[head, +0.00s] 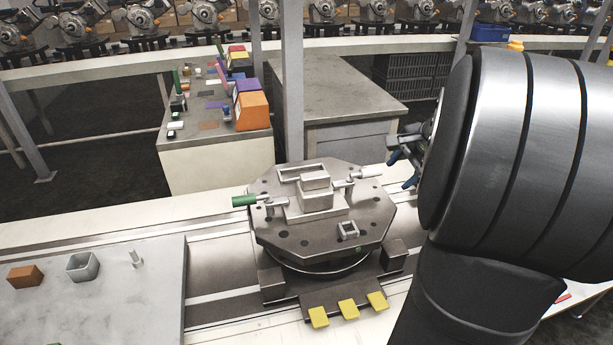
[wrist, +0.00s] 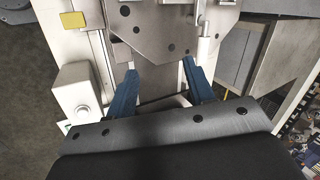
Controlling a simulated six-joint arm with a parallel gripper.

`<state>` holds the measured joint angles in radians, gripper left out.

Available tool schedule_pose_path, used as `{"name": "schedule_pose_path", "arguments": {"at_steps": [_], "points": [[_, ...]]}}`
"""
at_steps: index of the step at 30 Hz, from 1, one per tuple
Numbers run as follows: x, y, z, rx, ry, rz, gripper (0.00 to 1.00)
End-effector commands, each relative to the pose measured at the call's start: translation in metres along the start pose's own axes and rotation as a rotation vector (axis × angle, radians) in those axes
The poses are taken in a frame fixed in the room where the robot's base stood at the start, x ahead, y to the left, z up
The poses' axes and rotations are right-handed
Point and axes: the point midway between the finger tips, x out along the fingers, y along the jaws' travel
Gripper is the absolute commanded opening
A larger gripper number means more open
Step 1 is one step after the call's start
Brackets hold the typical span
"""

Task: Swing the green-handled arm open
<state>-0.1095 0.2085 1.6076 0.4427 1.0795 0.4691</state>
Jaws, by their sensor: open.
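The green-handled arm (head: 246,200) sticks out to the left from the octagonal grey fixture plate (head: 275,236) in the head view. Its inner end meets a small post near the central block (head: 316,195). A similar arm with a pale handle (head: 368,172) is on the plate's right side; a pale upright cylinder, likely this handle, shows in the wrist view (wrist: 203,50). My gripper (head: 400,168) is to the right of the plate, away from the green handle. Its blue fingers (wrist: 160,78) are apart with nothing between them. The green handle is not visible in the wrist view.
Yellow tabs (head: 348,309) are at the fixture's front. A grey table (head: 120,310) at left holds a brown block, a grey square cup and a small peg. A bench (head: 215,157) with coloured blocks stands behind. A grey upright post (head: 293,90) rises behind the plate.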

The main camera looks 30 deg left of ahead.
Motion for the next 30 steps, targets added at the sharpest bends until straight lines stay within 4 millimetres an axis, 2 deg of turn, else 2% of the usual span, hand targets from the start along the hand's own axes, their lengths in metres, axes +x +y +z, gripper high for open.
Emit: {"name": "schedule_pose_path", "arguments": {"at_steps": [1, 3, 5, 9, 12, 15, 18, 21, 26, 30], "points": [[0.01, -0.023, 0.016, 0.012, -0.036, 0.006, 0.49], [0.019, -0.051, 0.039, 0.049, -0.081, 0.019, 0.49], [0.028, -0.074, 0.06, 0.081, -0.118, 0.036, 0.49], [0.045, -0.122, 0.117, 0.154, -0.196, 0.088, 0.49], [0.054, -0.15, 0.159, 0.203, -0.238, 0.132, 0.49], [0.061, -0.169, 0.195, 0.244, -0.266, 0.173, 0.49], [0.065, -0.181, 0.22, 0.274, -0.283, 0.205, 0.49], [0.067, -0.186, 0.234, 0.291, -0.289, 0.221, 0.49], [0.076, -0.186, 0.241, 0.299, -0.292, 0.23, 0.49], [0.097, -0.181, 0.248, 0.299, -0.292, 0.232, 0.49]]}}
